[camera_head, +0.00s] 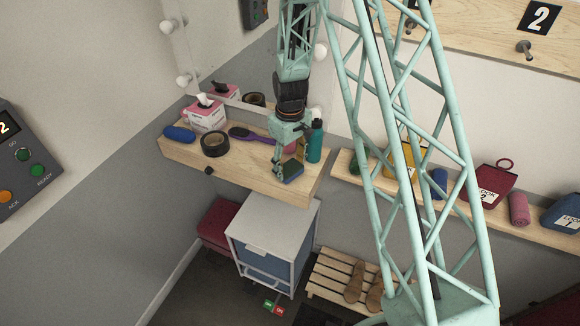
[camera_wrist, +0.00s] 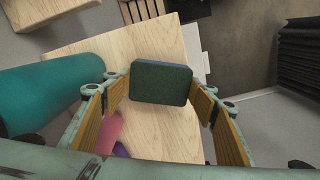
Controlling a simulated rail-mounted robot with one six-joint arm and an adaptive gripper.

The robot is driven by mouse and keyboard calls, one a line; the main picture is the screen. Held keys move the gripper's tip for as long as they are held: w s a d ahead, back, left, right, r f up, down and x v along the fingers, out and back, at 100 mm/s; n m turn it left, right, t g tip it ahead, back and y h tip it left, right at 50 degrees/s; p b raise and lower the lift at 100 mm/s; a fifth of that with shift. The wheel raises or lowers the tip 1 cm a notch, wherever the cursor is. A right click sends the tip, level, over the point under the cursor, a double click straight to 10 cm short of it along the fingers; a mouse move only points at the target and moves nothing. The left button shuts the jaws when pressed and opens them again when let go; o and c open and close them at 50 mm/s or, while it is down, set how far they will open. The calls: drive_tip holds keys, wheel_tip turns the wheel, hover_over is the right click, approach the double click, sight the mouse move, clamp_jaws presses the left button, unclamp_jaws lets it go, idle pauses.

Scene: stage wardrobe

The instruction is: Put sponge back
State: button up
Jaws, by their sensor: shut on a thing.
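The sponge (camera_head: 292,170), dark green on one face with a blue edge, is at the front right part of the wooden shelf under the mirror (camera_head: 235,165). My gripper (camera_head: 286,172) points down there and is shut on the sponge. In the wrist view the sponge (camera_wrist: 160,82) sits between my two finger pads (camera_wrist: 160,95), one at each side. Its dark green face is toward the camera. I cannot tell whether it touches the shelf or hangs just above it.
A teal bottle (camera_head: 315,142) stands close right of my gripper, with a pink item (camera_head: 291,148) behind. A purple hairbrush (camera_head: 250,134), black tape roll (camera_head: 215,144), tissue box (camera_head: 207,115) and blue item (camera_head: 179,133) lie left. A drawer unit (camera_head: 272,228) stands below.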

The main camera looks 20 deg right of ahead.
sight(290, 168)
drive_tip(key=shift+f, duration=0.25)
drive_tip(key=shift+f, duration=0.1)
drive_tip(key=o, duration=0.8)
drive_tip(key=shift+r+b, duration=0.7)
drive_tip(key=shift+r, duration=5.35)
drive_tip(key=shift+r, duration=0.15)
